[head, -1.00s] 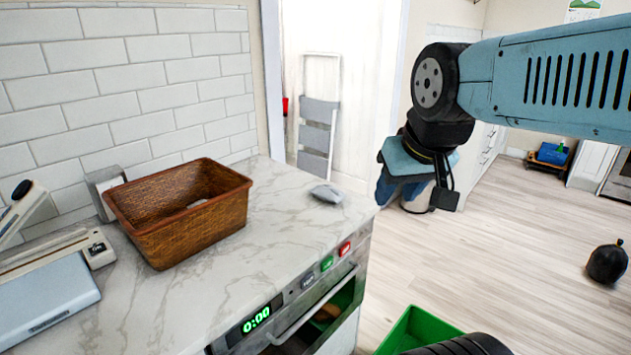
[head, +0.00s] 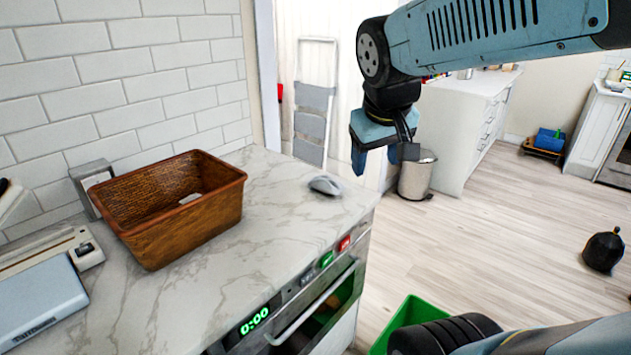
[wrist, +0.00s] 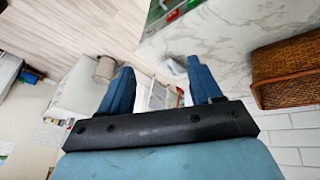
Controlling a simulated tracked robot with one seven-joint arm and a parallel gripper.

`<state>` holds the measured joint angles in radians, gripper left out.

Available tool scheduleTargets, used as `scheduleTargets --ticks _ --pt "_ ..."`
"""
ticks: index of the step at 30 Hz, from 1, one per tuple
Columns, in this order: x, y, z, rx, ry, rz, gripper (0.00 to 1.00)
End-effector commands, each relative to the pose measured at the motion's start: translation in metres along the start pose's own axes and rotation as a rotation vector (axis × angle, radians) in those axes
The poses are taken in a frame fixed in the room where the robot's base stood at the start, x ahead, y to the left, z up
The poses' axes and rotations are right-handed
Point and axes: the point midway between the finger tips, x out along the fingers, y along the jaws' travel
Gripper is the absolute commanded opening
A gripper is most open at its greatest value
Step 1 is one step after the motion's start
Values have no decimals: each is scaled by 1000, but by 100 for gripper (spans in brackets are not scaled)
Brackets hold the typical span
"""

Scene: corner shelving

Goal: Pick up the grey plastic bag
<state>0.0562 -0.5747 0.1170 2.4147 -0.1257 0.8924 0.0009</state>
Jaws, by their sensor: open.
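A small grey crumpled item (head: 325,185), which looks like the grey plastic bag, lies on the marble counter (head: 290,220) near its far right corner. It also appears in the wrist view (wrist: 174,66), a pale grey shape between the fingers toward the right one. My gripper (head: 384,158) has blue fingers and hangs pointing down, to the right of the bag and apart from it. It also shows in the wrist view (wrist: 160,66), with its fingers spread and nothing between them.
A brown wicker basket (head: 190,225) stands on the counter left of the bag. A white and blue device (head: 40,300) is at the far left. A green bin (head: 405,312) is below the counter's front. A black bag (head: 603,251) lies on the open floor at right.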

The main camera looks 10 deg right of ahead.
Motion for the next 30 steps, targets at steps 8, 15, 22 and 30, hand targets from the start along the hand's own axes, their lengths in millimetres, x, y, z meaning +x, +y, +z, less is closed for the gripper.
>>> scheduleTargets --ticks 8,15,22,30 --pt "41 -2 -63 -193 -94 102 64" --pt "85 -10 -113 -360 -151 145 64" --pt "135 -22 -156 -509 -186 149 64" --pt "175 -34 -187 -619 -193 134 64"
